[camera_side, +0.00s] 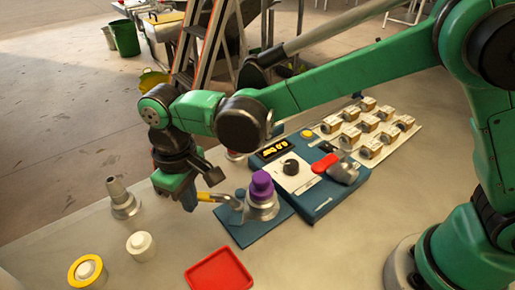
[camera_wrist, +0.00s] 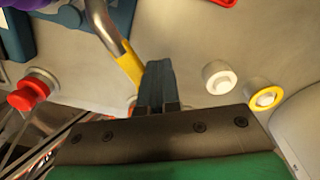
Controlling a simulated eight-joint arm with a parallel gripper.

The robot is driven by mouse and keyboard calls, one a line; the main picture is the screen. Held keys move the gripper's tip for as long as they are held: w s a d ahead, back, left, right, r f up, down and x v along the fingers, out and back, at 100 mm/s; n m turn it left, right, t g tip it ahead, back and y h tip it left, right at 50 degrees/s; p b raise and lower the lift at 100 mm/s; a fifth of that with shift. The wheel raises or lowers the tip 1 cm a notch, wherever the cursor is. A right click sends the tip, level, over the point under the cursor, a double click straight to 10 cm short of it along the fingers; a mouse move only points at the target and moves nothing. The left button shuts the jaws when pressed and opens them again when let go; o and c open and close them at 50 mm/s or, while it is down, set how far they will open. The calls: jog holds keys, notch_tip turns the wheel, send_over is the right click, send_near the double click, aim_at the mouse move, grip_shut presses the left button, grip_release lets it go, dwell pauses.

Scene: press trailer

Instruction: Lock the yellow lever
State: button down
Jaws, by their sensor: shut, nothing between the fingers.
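The yellow lever (camera_side: 212,197) is a yellow grip on a bent metal arm, joined to a metal press with a purple top (camera_side: 262,186) on a blue base. In the wrist view the yellow grip (camera_wrist: 129,67) lies just left of my gripper's fingers. My gripper (camera_side: 188,198) points down at the lever's free end, left of the press. In the wrist view my gripper (camera_wrist: 157,68) has its dark fingers together, with nothing between them. The fingers sit right beside the grip; I cannot tell whether they touch it. The grip's far end is partly hidden by the gripper.
A metal nozzle-shaped piece (camera_side: 124,200), a white round knob (camera_side: 140,243) and a yellow-ringed knob (camera_side: 88,270) stand at left. A red tray (camera_side: 219,272) is in front. A blue device (camera_side: 320,207) with a red-handled part (camera_side: 325,163) and several small cups lie right.

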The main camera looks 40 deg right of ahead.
jog(key=shift+w+d, duration=0.65)
jog(key=shift+w, duration=0.35)
jog(key=shift+w+d, duration=0.8)
jog(key=shift+d, duration=0.35)
jog(key=shift+w+d, duration=0.1)
jog(key=shift+d, duration=0.3)
jog(key=shift+a+r, duration=0.1)
jog(key=shift+a, duration=0.35)
